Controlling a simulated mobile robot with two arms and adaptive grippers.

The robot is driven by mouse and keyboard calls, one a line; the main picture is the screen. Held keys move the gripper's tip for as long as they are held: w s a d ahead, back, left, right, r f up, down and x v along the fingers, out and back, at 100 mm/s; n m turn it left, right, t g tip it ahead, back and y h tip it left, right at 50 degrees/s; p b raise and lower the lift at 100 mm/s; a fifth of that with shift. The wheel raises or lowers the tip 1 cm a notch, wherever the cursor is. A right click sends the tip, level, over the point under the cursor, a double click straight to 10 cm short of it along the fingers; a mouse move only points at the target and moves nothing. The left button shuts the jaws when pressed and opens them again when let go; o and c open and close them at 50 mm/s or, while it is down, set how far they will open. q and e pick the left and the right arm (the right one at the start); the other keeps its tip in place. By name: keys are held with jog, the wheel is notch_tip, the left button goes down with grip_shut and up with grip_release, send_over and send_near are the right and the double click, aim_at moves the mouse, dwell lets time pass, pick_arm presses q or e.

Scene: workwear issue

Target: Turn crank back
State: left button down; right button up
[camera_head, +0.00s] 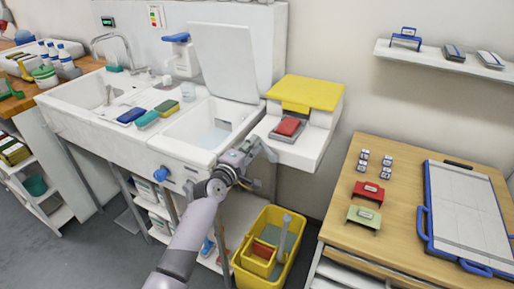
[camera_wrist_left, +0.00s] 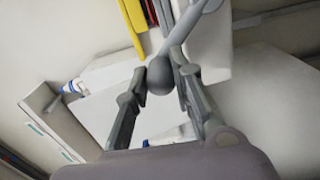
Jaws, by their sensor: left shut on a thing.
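The crank is a grey rod (camera_wrist_left: 205,14) with a round grey ball knob (camera_wrist_left: 160,76) at its end, seen in the left wrist view. My left gripper (camera_wrist_left: 168,68) is shut on the knob, with one finger on each side of it. In the head view my left gripper (camera_head: 262,148) is at the front of the white unit with the yellow lid (camera_head: 305,92). There the gripper mostly hides the crank, and I cannot tell its angle. My right gripper is not in view.
The white sink (camera_head: 180,140) with a raised lid (camera_head: 224,60) and a blue knob (camera_head: 160,173) stands left of the gripper. A yellow bucket (camera_head: 247,275) stands on the floor below. A wooden table (camera_head: 395,165) with stamps and a blue-framed board (camera_head: 465,215) is at right.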

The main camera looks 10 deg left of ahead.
pick_arm(q)
jog(key=shift+w+a+f+n+b, duration=0.1)
jog(key=shift+a+f+n+b, duration=0.25)
jog(key=shift+n, duration=0.25)
jog(key=shift+w+a+f+n+b, duration=0.1)
jog(key=shift+a+f+n+b, duration=0.15)
jog(key=shift+f+n, duration=0.3)
jog(key=c, duration=1.4)
grip_release()
jog(key=shift+r, duration=0.1)
jog(key=shift+o, duration=0.2)
jog(key=v, duration=1.2)
